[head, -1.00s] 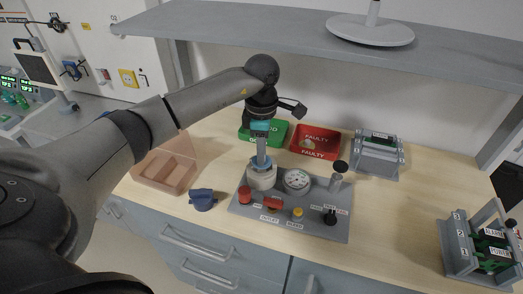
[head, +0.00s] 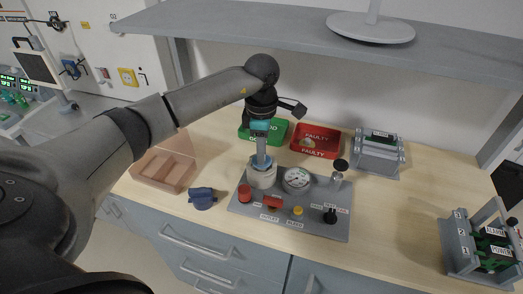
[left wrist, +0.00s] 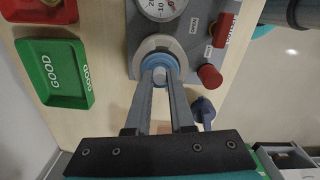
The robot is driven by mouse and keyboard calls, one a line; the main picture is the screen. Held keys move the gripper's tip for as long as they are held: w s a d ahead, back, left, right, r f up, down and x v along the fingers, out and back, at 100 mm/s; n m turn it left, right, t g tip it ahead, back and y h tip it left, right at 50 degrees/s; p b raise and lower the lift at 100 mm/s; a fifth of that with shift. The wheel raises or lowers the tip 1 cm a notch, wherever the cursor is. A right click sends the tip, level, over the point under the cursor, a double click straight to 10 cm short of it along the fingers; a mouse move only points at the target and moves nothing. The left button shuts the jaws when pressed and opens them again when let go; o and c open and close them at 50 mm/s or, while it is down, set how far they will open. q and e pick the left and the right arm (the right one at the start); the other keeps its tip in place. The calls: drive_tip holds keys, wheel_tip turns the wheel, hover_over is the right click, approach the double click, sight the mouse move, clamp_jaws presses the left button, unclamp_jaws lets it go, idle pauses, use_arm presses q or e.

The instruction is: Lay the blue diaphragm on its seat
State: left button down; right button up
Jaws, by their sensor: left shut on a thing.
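The blue diaphragm (left wrist: 160,64) is a light blue disc with a small raised middle, seen in the left wrist view. My left gripper (left wrist: 160,76) points down and is shut on that middle part. The disc lies within the pale ring of the round seat (left wrist: 140,50); I cannot tell whether it rests fully on it. In the head view, the left gripper (head: 261,162) stands over the whitish cylindrical seat (head: 262,179) on the grey panel (head: 315,224), and its fingers mostly hide the diaphragm. My right gripper is not in view.
A dial gauge (head: 297,179) stands right of the seat, with red and yellow knobs in front. A dark blue cap (head: 202,198) lies left of the panel. A pinkish box (head: 163,170), a green GOOD tray (head: 277,132) and a red FAULTY tray (head: 315,141) are around.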

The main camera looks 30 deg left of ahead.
use_arm(q)
drive_tip(key=shift+f, duration=0.1)
drive_tip(key=shift+f+b, duration=0.6)
drive_tip(key=shift+f, duration=0.1)
drive_tip(key=shift+f, duration=0.25)
drive_tip(key=shift+f+b, duration=0.4)
drive_tip(key=shift+b, duration=0.15)
idle(0.3)
drive_tip(key=c, duration=0.7)
unclamp_jaws()
drive_tip(key=shift+r+p, duration=0.65)
drive_tip(key=shift+r, duration=0.15)
drive_tip(key=shift+r+p, duration=2)
drive_tip(key=shift+r, duration=0.8)
